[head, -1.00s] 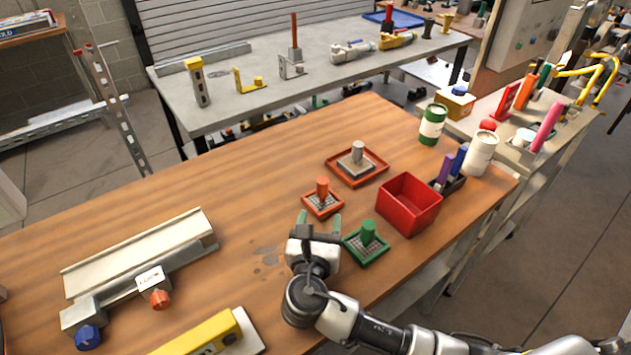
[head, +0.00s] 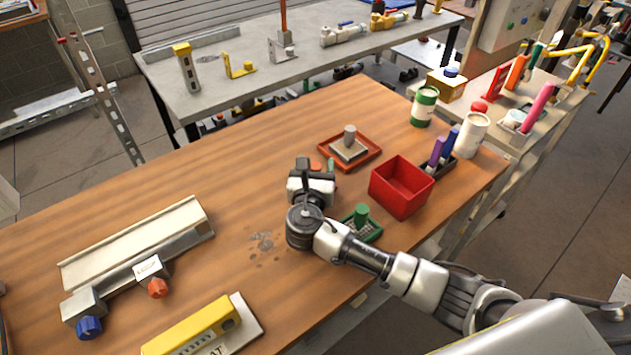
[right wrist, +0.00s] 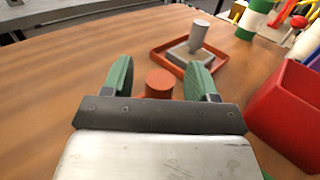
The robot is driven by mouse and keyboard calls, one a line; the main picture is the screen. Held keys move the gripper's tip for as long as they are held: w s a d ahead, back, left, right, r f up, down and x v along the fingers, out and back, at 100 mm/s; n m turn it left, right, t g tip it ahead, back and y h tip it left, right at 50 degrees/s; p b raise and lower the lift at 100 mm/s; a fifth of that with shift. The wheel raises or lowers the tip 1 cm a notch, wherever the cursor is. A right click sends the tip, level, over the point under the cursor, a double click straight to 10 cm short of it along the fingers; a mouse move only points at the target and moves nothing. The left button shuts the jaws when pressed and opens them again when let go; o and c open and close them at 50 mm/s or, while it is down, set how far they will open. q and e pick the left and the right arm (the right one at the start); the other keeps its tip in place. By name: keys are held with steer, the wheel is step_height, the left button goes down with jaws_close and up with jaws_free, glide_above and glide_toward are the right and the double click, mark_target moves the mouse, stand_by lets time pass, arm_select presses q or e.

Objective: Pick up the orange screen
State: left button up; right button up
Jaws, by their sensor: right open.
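The orange screen shows in the right wrist view as an orange upright knob (right wrist: 159,83) between my two green fingers. Its base is hidden behind the gripper's body. In the head view my right gripper (head: 316,167) covers nearly all of it; only a bit of orange shows near the fingertips. My right gripper, also in the right wrist view (right wrist: 160,76), is open, one finger on each side of the knob, with gaps visible. My left gripper is not in view.
A red-orange tray (head: 370,163) with a grey-knobbed screen (head: 349,143) lies just beyond. A red bin (head: 402,190) stands to the right. A green screen (head: 362,217) is partly behind my right arm. The table's left middle is clear.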

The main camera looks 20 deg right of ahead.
jaws_close()
stand_by(0.3)
